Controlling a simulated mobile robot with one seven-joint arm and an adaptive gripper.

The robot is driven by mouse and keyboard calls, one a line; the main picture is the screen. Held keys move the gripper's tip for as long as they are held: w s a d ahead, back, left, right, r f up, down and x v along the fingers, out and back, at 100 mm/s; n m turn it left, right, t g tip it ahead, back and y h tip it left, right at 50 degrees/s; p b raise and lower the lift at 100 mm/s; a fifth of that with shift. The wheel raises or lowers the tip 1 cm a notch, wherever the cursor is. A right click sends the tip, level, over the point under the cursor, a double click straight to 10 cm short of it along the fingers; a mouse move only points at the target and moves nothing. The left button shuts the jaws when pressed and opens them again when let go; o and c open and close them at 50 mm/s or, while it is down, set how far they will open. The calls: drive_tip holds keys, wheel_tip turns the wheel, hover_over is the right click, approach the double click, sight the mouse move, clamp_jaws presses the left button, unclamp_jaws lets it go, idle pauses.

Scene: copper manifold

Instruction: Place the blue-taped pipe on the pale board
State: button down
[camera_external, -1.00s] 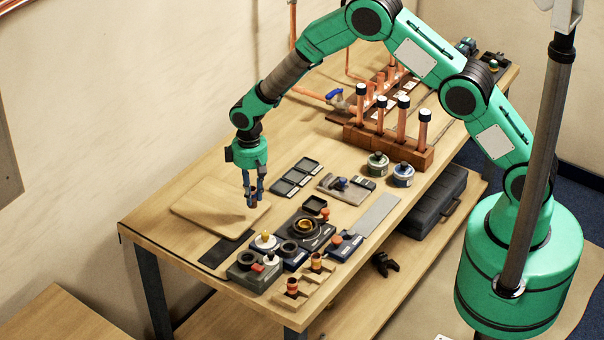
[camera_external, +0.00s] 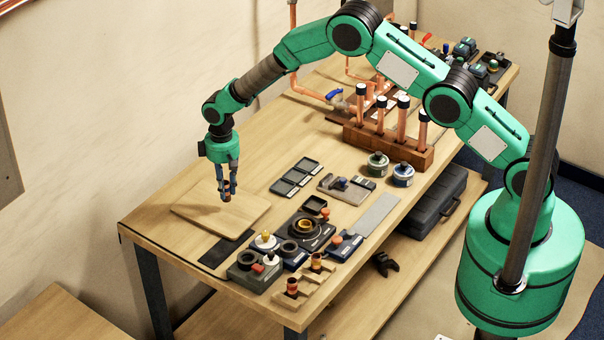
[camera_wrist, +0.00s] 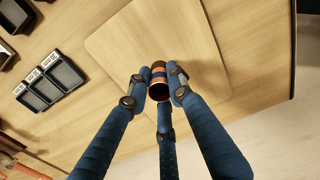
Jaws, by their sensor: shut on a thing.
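The blue-taped pipe (camera_wrist: 159,90) is a short copper piece with a blue band, held between my fingers in the wrist view. In the external view the pipe (camera_external: 227,193) is small, at my fingertips. My gripper (camera_external: 228,190) is shut on it, with its fingers pointing down. The pale board (camera_external: 245,213) lies flat on the left part of the bench, under my gripper. It also shows in the wrist view (camera_wrist: 115,45). I cannot tell whether the pipe touches the board or hangs just above it.
Several small trays (camera_external: 296,177) lie right of the board. A dark strip (camera_external: 219,252) and a cluster of fittings (camera_external: 300,235) sit at its front right. Pipe pieces stand in small wooden holders (camera_external: 318,268). Upright copper pipes stand in a wooden block (camera_external: 390,146) further back.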

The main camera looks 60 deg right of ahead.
sight(227, 196)
drive_tip(key=shift+f+p, duration=0.45)
drive_tip(key=shift+f, duration=1.35)
drive_tip(key=shift+f, duration=0.1)
drive_tip(key=c, duration=1.6)
unclamp_jaws()
drive_tip(key=shift+o, duration=0.2)
drive_tip(key=shift+r+b, duration=1)
drive_tip(key=shift+r, duration=5.15)
